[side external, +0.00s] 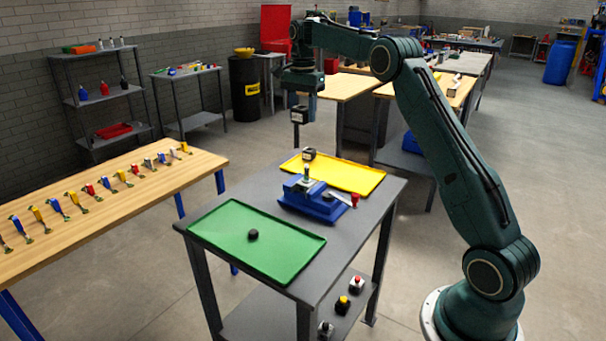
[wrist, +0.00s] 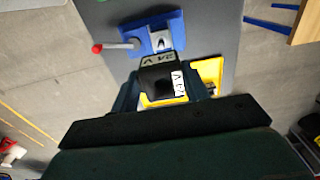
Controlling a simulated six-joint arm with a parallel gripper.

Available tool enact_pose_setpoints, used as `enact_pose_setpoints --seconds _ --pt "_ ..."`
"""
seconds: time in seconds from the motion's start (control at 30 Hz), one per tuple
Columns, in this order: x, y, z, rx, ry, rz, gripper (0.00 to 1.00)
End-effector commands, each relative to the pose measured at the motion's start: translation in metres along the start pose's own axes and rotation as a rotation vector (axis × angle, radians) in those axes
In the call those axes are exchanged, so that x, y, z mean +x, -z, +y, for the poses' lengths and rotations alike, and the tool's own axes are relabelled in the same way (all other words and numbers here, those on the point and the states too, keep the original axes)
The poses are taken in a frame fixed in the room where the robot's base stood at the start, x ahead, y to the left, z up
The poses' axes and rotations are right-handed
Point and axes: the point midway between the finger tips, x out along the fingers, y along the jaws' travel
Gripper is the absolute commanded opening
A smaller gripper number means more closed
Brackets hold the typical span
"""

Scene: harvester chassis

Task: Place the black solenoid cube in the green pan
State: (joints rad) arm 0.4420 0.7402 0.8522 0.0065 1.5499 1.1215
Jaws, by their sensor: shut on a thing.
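My gripper (side external: 299,107) is shut on a black solenoid cube (side external: 299,116) with a pale label. It holds the cube in the air, above and behind the yellow tray (side external: 362,181). The green pan (side external: 285,266) lies at the near left of the grey table, well away from my gripper. A small round black piece (side external: 253,234) lies in the pan. Another black cube (side external: 309,154) with a pale label stands at the yellow tray's left side.
A blue fixture (side external: 312,204) with a red-knobbed lever (side external: 355,198) stands between the pan and the yellow tray. Several push-button boxes, one with a yellow button (side external: 342,305), sit on the lower shelf. A wooden table (side external: 110,200) with a row of coloured parts stands at left.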

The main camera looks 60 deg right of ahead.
Motion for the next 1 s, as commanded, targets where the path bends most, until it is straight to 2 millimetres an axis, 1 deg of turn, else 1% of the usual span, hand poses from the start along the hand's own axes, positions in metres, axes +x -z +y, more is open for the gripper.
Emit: enact_pose_setpoints --seconds 0.03,0.17,0.37,0.57,0.7,0.83,1.0 --pt "0.001 -0.009 -0.001 -0.004 0.0 0.0 0.18" --pt "0.008 -0.034 -0.004 -0.005 0.0 0.0 0.18" --pt "0.023 -0.08 -0.004 -0.006 0.0 0.001 0.18" --pt "0.038 -0.127 0.004 -0.005 0.0 0.001 0.18" --pt "0.049 -0.157 0.013 -0.005 0.0 0.001 0.18" --pt "0.058 -0.18 0.023 -0.004 0.001 0.0 0.18" --pt "0.065 -0.199 0.032 -0.002 0.001 0.0 0.18"
